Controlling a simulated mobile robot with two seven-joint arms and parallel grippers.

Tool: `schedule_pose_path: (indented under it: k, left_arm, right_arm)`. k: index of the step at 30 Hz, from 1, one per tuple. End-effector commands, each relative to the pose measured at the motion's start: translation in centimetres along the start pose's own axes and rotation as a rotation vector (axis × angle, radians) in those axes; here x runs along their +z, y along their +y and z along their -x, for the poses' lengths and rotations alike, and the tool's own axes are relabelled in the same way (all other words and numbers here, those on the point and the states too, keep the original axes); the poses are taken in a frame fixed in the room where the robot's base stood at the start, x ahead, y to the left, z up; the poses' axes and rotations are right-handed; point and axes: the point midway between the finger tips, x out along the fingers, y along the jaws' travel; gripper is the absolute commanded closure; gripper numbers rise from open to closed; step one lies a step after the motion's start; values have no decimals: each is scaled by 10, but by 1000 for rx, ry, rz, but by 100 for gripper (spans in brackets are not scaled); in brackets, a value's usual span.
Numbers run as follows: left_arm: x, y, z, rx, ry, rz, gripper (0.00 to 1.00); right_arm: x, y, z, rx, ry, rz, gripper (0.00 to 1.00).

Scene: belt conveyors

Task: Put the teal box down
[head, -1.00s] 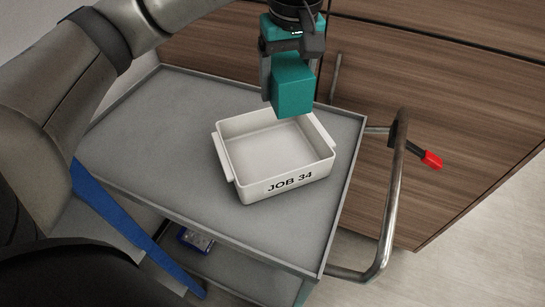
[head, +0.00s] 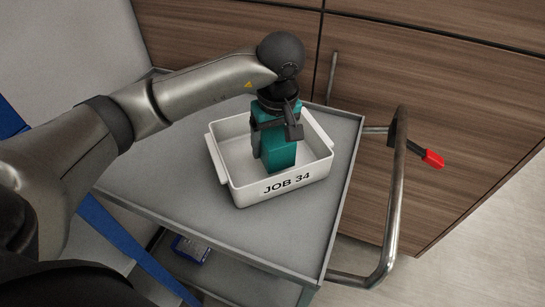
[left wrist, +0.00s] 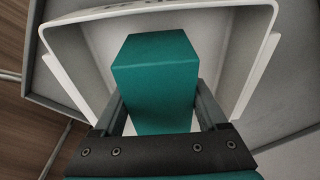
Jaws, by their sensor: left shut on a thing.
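The teal box (head: 281,156) is inside the white tray marked JOB 34 (head: 239,190), towards its right half. It looks upright; I cannot tell whether its base touches the tray floor. My left gripper (head: 273,147) points down over the tray and is shut on the box. In the left wrist view the box (left wrist: 155,85) sits between the two fingers (left wrist: 162,112), with the white tray wall (left wrist: 165,12) beyond it. My right gripper is in neither view.
The tray stands on the grey top of a cart (head: 300,228) with a raised rim. A metal handle (head: 392,220) is at the cart's right. Wooden cabinets (head: 430,90) stand behind. A red-ended handle (head: 432,158) is at the right. A blue item (head: 190,250) lies on the lower shelf.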

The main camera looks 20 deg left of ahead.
Motion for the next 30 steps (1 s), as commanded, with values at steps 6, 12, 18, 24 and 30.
schedule_pose_path:
  k: [6,12,18,24,30]
  left_arm:
    - [4,0,-26,-2,-2,-1,94]
    - [7,0,-42,1,0,-1,94]
    - [6,0,-42,1,1,-1,94]
    - [7,0,-45,0,1,-1,21]
    - [7,0,-44,0,0,-1,0]
  right_arm:
    - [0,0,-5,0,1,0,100]
    - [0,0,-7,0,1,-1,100]
    - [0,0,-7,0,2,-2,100]
    - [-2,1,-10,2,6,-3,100]
    - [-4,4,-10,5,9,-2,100]
